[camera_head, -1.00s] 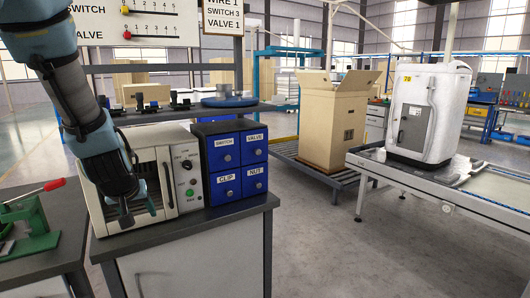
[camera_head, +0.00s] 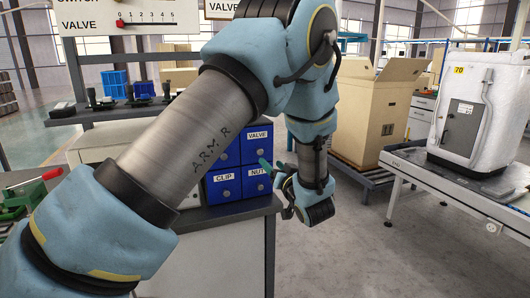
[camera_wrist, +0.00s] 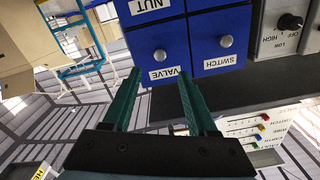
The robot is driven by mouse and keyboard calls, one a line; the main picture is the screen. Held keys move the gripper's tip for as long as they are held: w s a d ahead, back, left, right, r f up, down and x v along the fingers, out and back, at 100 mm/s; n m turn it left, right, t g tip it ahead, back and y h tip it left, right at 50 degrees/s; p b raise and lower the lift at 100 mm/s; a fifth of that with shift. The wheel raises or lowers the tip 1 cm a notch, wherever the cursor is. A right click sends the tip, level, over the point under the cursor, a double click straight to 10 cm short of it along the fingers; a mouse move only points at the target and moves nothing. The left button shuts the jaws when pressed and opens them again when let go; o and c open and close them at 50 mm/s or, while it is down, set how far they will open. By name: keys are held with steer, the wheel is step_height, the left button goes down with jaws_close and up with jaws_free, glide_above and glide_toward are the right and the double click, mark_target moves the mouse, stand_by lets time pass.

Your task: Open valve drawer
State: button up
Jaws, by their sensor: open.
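The blue drawer cabinet (camera_head: 228,158) stands on the dark-topped bench, with my arm hiding much of its left side. The valve drawer (camera_head: 256,150) is its upper right drawer and looks closed. In the wrist view, which is upside down, the valve drawer (camera_wrist: 155,47) shows its label and round silver knob (camera_wrist: 160,55). My gripper (camera_wrist: 158,76) is open and empty, its two green fingers pointing at the valve drawer, with the knob ahead between them and apparently not touched. In the head view only a green finger of my gripper (camera_head: 265,166) shows, in front of the cabinet's right edge.
The switch drawer (camera_wrist: 219,38) and nut drawer (camera_wrist: 148,9) adjoin the valve drawer. A panel with a knob (camera_wrist: 290,22) stands beside the cabinet. A cardboard box (camera_head: 375,110) and a white case (camera_head: 462,110) are to the right. Floor in front is clear.

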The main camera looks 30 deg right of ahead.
mark_target(261, 152)
steer(key=w+p, duration=0.1)
steer(key=w, duration=0.2)
steer(key=w+p, duration=0.1)
steer(key=w, duration=0.2)
steer(key=w+d+p, duration=0.1)
steer(key=w, duration=0.2)
steer(key=shift+w, duration=0.2)
jaws_close()
stand_by(1.1)
